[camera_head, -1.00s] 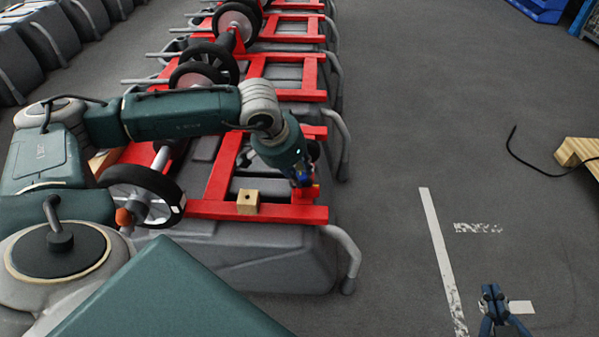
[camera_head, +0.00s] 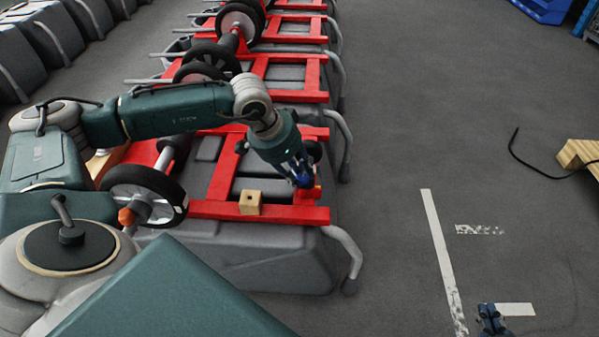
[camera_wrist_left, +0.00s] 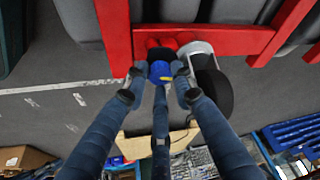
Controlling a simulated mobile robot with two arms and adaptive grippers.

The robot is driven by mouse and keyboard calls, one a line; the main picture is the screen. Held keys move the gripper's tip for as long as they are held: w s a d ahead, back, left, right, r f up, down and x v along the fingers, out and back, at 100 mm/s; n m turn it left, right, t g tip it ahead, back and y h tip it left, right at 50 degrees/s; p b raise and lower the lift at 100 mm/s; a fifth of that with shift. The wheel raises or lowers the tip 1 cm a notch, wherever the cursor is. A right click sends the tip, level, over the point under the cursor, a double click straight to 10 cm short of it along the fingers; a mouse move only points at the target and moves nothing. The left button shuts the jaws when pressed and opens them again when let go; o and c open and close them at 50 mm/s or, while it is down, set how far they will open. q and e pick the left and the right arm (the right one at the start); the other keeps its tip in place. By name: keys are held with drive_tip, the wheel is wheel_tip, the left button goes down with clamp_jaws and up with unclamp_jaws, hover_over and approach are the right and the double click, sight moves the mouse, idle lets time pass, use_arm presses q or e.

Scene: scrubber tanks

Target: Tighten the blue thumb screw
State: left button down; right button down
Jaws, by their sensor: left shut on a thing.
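In the head view my left gripper (camera_head: 302,180) reaches down to the right end of the nearest red frame (camera_head: 262,213) and mostly hides the screw. My right gripper (camera_head: 490,317) is at the bottom edge above the floor, cut off, far from the frame; its finger state is unclear.
A small wooden block (camera_head: 250,203) sits on the red frame beside my left gripper. A black wheel (camera_head: 145,192) and a grey tank (camera_head: 255,265) are close by. Similar tanks stand in a row behind. A wooden pallet (camera_head: 580,157) is at right; the floor between is open.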

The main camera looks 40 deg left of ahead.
use_arm(q)
drive_tip(key=shift+w+a+r, duration=0.25)
drive_tip(key=shift+w+r, duration=0.05)
drive_tip(key=shift+r, duration=0.05)
drive_tip(key=c, duration=1.6)
unclamp_jaws()
drive_tip(key=shift+o, duration=0.7)
drive_tip(key=shift+s+d+f, duration=0.1)
drive_tip(key=shift+s+f, duration=0.05)
drive_tip(key=v, duration=0.8)
